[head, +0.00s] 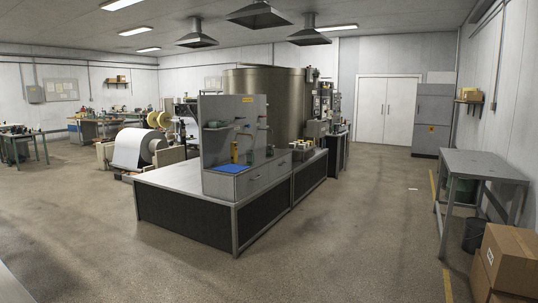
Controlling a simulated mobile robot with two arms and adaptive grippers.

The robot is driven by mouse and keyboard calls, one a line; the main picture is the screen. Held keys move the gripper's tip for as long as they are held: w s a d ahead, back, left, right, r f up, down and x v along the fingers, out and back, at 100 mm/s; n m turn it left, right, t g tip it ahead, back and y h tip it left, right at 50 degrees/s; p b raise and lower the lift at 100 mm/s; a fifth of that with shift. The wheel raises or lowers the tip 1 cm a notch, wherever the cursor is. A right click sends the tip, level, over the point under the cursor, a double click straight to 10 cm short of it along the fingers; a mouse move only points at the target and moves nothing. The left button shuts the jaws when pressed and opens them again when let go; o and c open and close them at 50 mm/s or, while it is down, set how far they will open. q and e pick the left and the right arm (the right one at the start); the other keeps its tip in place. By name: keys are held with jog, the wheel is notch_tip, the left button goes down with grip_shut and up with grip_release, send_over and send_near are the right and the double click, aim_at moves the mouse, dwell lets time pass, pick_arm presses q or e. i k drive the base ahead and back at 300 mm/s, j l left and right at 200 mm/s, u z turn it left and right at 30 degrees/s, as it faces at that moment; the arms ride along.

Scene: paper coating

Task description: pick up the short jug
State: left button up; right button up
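I cannot make out a short jug for sure at this distance. A long workbench (172,178) with a grey top stands in the middle of the head view. A grey upright panel unit (217,113) with small fittings stands on it. Several small pale containers (302,146) stand further along the bench, too small to tell apart. Neither of my grippers is in view.
A grey table (487,163) stands along the right wall, with a dark bin (473,236) and cardboard boxes (510,258) nearer. A large paper roll (132,148) is left of the bench. The floor (340,235) in front and to the right is clear.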

aim_at(269, 150)
jog(key=i, duration=4.5)
